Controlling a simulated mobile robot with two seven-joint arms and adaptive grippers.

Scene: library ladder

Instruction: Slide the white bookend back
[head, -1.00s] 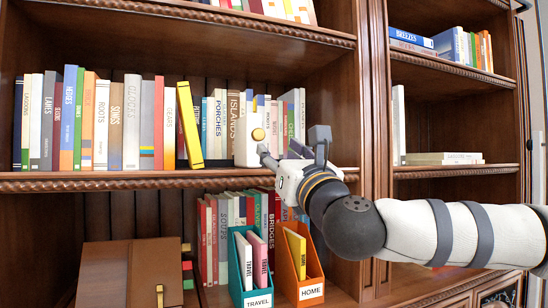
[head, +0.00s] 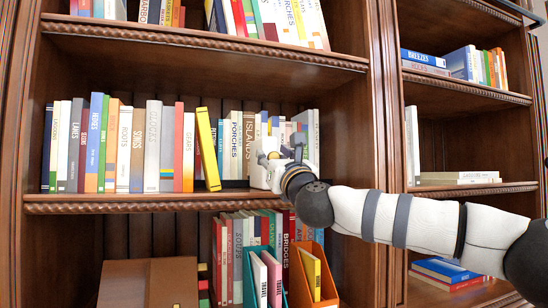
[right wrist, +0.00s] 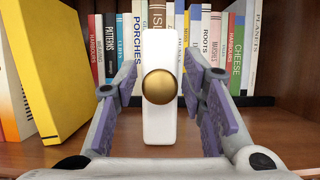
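The white bookend (right wrist: 163,120) stands upright on the middle shelf, with a round gold knob (right wrist: 159,86) on its front face. In the head view the bookend (head: 258,177) is partly hidden by my right gripper (head: 275,168). In the right wrist view my right gripper (right wrist: 163,98) is open, with one purple-padded finger on each side of the bookend. Gaps show between the fingers and the bookend. My left gripper is not in view.
A yellow book (head: 208,150) leans left of the bookend; it looms close at left in the right wrist view (right wrist: 50,70). A row of books (right wrist: 215,35) stands further back behind the bookend. The shelf board (head: 120,198) has bare space in front.

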